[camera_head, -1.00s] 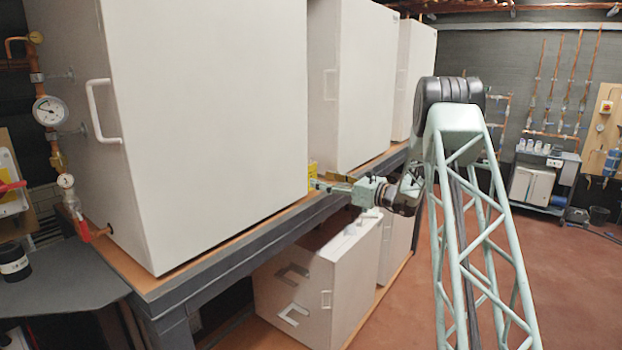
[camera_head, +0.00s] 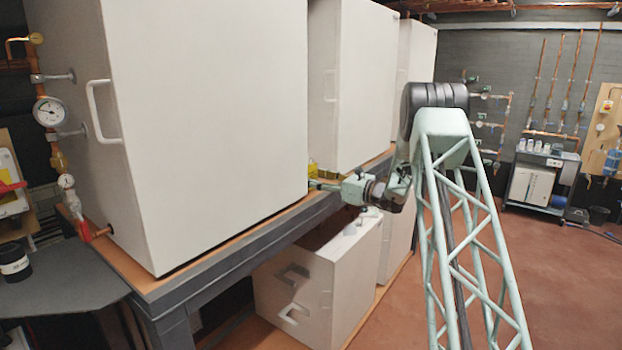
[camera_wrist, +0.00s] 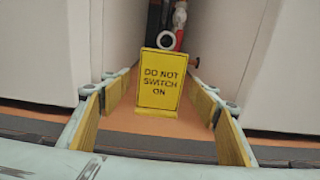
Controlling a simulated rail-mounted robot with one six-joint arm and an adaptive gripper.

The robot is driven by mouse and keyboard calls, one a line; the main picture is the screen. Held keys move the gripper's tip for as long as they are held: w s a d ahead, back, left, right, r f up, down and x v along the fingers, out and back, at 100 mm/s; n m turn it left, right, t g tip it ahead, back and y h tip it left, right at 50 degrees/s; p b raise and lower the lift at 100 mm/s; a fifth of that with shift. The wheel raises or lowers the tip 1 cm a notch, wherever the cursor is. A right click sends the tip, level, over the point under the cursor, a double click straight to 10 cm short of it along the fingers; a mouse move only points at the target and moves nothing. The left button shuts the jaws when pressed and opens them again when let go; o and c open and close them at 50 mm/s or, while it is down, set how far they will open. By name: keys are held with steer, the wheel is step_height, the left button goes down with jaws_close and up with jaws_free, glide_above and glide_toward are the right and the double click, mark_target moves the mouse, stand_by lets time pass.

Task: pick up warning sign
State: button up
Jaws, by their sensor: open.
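The warning sign (camera_wrist: 160,82) is a yellow plate with black text "DO NOT SWITCH ON". It stands upright in the gap between two white cabinets in the wrist view. In the head view only a small yellow part of it (camera_head: 313,168) shows at the cabinet's edge. My gripper (camera_wrist: 166,104) is open, with yellow-padded fingers to the left and right of the sign. The fingers appear apart from it, and the sign is a little ahead of or between their tips. In the head view my gripper (camera_head: 318,185) reaches into the gap, its tips partly hidden.
A white cabinet (camera_head: 215,120) and a second one (camera_head: 355,90) flank the gap closely. Behind the sign are a dark pipe and red-handled fitting (camera_wrist: 179,15). The grey bench edge (camera_head: 240,245) runs below. White boxes (camera_head: 310,290) stand underneath. The floor at right is open.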

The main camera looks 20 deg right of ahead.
steer(key=shift+x, duration=1.1)
steer(key=c, duration=1)
